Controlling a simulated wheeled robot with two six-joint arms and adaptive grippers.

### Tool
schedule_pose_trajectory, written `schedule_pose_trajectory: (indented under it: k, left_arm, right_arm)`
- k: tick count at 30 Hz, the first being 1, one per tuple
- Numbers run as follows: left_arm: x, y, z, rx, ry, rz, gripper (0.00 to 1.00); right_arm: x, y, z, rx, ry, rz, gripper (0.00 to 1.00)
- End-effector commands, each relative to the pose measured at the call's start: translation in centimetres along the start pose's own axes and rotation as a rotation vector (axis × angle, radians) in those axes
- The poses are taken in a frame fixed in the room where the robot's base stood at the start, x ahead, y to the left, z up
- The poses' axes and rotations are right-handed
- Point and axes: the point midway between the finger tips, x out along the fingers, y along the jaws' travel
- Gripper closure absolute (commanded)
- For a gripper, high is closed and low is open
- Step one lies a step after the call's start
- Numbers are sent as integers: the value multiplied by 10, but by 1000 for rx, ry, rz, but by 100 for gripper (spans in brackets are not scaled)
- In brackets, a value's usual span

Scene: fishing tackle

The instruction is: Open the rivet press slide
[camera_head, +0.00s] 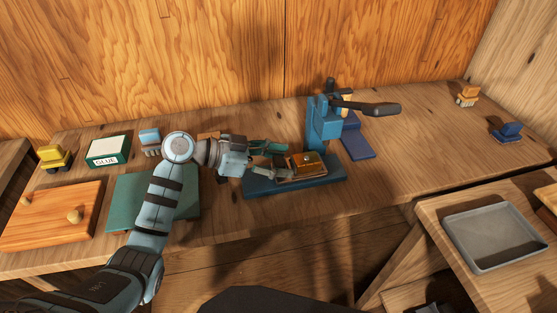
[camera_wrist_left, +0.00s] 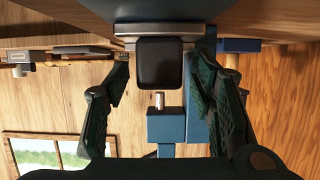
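The blue rivet press (camera_head: 322,122) stands on a blue base (camera_head: 335,174) in the middle of the bench, with a dark lever handle pointing right. An orange-brown block (camera_head: 309,162) sits on a low tray-like slide (camera_head: 298,180) on the base. My left gripper (camera_head: 284,160) is at the left end of the slide, fingers spread. In the left wrist view, a dark rounded block (camera_wrist_left: 160,64) under a grey bar lies between the open fingers, with gaps on both sides. Whether the fingertips touch the slide cannot be told. My right gripper is not in view.
A green mat (camera_head: 130,196), a wooden board with knobs (camera_head: 45,222), a glue box (camera_head: 108,150) and a yellow toy (camera_head: 54,157) lie left. A grey tray (camera_head: 497,240) is on the right table. The bench right of the press is mostly clear.

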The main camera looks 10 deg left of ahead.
Motion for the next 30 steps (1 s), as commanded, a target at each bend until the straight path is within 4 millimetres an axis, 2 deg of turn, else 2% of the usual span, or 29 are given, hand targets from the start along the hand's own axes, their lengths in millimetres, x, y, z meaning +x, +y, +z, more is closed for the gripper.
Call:
schedule_pose_trajectory:
  k: [5,8,11,18,21,24,30]
  left_arm:
    - [-1,0,0,0,-1,0,50]
    - [-10,0,1,-1,-2,-1,50]
    - [-31,-1,2,2,-5,-3,50]
    - [-97,-1,2,0,-7,-3,50]
    - [-113,0,2,-1,-4,-1,50]
    - [-120,0,1,0,-1,0,50]
    - [-121,0,0,0,1,0,50]
  right_arm:
    - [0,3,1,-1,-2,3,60]
    - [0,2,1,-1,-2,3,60]
    - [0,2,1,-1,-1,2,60]
    - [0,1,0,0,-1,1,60]
    - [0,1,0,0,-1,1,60]
    - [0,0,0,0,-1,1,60]
    - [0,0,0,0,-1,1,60]
